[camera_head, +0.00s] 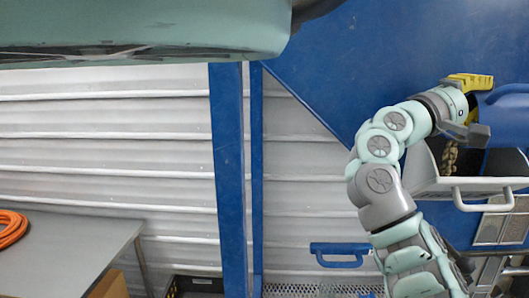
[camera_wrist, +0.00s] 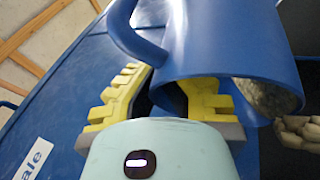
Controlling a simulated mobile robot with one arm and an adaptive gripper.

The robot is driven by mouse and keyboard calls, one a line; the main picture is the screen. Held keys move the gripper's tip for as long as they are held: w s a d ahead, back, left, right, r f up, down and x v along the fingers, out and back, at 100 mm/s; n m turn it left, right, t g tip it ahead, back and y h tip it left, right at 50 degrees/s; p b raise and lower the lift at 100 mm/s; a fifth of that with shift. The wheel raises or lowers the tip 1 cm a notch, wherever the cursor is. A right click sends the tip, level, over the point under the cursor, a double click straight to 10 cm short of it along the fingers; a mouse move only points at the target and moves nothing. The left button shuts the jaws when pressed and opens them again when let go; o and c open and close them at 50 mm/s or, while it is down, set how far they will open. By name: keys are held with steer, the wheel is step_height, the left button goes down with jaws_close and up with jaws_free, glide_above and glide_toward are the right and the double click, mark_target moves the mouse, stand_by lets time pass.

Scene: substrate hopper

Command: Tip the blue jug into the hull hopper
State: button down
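The blue jug (camera_head: 509,122) is at the right edge of the head view, tilted onto its side. In the wrist view the jug (camera_wrist: 215,40) shows its handle at left and its mouth at lower right, with grey-brown contents (camera_wrist: 262,97) at the rim. My gripper (camera_head: 484,108) has its yellow fingers on either side of the jug; the exact contact is partly hidden. Tan lumps (camera_head: 450,157) are below the jug's mouth, over a pale grey open hopper (camera_head: 425,182). Lumps (camera_wrist: 297,130) also show outside the mouth in the wrist view. The hopper's inside is mostly hidden.
A pale handle (camera_head: 484,204) projects from the hopper front. A blue handle (camera_head: 340,250) is lower left of it. A grey table (camera_head: 70,250) with an orange hose coil (camera_head: 10,228) stands far left. Blue posts (camera_head: 228,170) stand before the ribbed wall.

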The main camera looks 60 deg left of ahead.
steer(key=shift+s+a, duration=0.1)
stand_by(0.6)
steer(key=shift+s+a+f+n+t+b, duration=0.1)
steer(key=shift+s+a+n+t+b, duration=0.15)
steer(key=shift+n+t+b, duration=0.25)
steer(key=shift+s+a+r, duration=0.1)
steer(key=shift+a+r, duration=0.05)
steer(key=shift+r, duration=0.05)
stand_by(0.8)
